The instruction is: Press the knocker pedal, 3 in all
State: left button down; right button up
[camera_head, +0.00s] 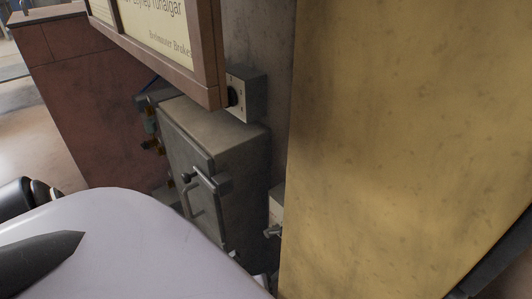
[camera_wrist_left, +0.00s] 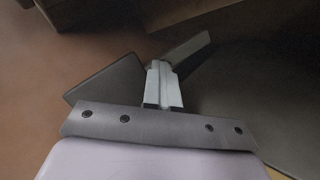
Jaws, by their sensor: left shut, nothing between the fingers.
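My left gripper (camera_wrist_left: 163,66) shows in the left wrist view, its pale fingers together and empty. Just beyond the fingers are a dark flat plate (camera_wrist_left: 108,84) on the left and a grey slanted bar (camera_wrist_left: 191,47) on the right. I cannot tell whether either is the knocker pedal, or whether the fingers touch them. In the head view a small light box with a metal lever (camera_head: 272,231) sits low beside the yellow wall. No pedal can be made out there for certain. My pale arm covers the lower left, and my right gripper is out of view.
A grey metal cabinet (camera_head: 222,150) with handles stands against the wall. A wood-framed sign (camera_head: 165,45) hangs above it, beside a small grey switch box (camera_head: 249,94). A broad yellow panel (camera_head: 410,130) fills the right. Reddish floor (camera_wrist_left: 45,60) shows in the left wrist view.

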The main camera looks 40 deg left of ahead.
pick_arm(q)
jog(key=shift+s+r+p, duration=0.25)
jog(key=shift+r+p, duration=0.5)
jog(key=shift+p, duration=0.3)
jog(key=shift+s+r+p, duration=0.2)
jog(key=shift+r+p, duration=0.55)
jog(key=shift+p, duration=0.25)
jog(key=shift+w+r, duration=0.15)
jog(key=shift+r, duration=0.15)
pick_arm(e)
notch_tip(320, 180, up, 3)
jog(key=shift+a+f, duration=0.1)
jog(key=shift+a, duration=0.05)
pick_arm(q)
jog(key=shift+w+r+p, duration=0.1)
jog(key=shift+r+p, duration=0.05)
jog(key=shift+p, duration=0.15)
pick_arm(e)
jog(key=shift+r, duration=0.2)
pick_arm(q)
jog(key=r+p, duration=0.5)
jog(key=shift+w, duration=0.25)
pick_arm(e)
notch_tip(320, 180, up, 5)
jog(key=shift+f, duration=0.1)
pick_arm(q)
jog(key=shift+f, duration=0.1)
